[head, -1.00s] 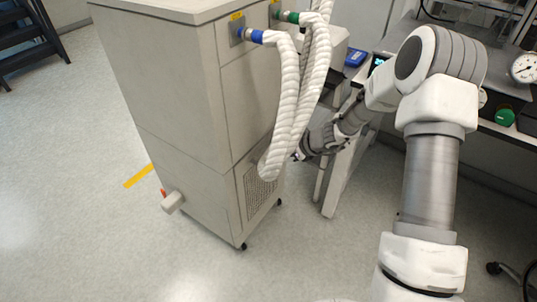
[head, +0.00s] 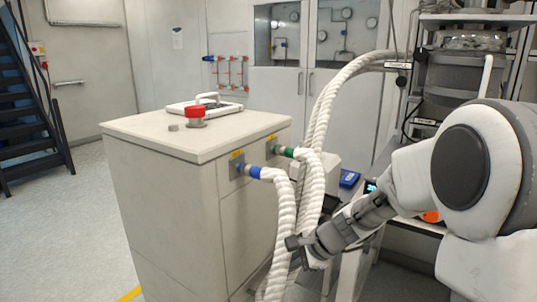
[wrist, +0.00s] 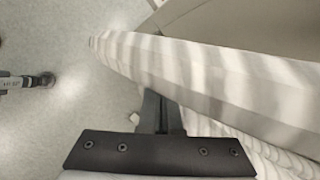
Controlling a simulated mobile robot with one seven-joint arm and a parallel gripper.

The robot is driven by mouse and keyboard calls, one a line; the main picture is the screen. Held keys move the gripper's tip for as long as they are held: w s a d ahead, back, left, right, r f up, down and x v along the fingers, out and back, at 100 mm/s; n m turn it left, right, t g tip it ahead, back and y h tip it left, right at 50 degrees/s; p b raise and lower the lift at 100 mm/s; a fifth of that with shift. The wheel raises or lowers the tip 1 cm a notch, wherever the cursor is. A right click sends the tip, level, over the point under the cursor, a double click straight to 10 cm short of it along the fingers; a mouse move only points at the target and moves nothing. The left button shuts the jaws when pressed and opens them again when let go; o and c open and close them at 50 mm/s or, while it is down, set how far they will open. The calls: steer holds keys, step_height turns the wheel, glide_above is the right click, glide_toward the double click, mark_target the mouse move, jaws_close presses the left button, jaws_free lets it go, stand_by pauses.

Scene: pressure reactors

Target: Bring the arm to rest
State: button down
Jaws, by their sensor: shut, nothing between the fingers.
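My arm (head: 480,165) comes in from the right of the head view, bent at a large white joint. Its forearm slopes down and left to my gripper (head: 290,243). The gripper is beside the white ribbed hoses (head: 284,210), in front of the beige cabinet. In the wrist view my gripper's fingers (wrist: 158,105) are shut and empty. A pale ribbed hose (wrist: 200,75) crosses close over the fingertips there. I cannot tell whether they touch it.
The beige cabinet (head: 165,210) stands left of my gripper, with a red knob (head: 195,112) on top. A bench with a blue device (head: 349,178) is behind my forearm. Dark stairs (head: 28,115) stand at far left. Floor (head: 70,225) left of the cabinet is clear.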

steer(key=s+d+r+n+t+h, duration=0.1)
steer(key=s+d+r+n+h, duration=0.35)
steer(key=s, duration=0.75)
steer(key=s+d+r+n+t+h, duration=0.15)
steer(key=s+d+r+n, duration=0.35)
steer(key=s+r+n, duration=0.6)
step_height(320, 180, up, 16)
steer(key=s+p, duration=0.1)
steer(key=p, duration=1.7)
steer(key=shift+d+g, duration=0.2)
steer(key=shift+g, duration=0.25)
steer(key=shift+a+m, duration=0.1)
steer(key=shift+m, duration=0.15)
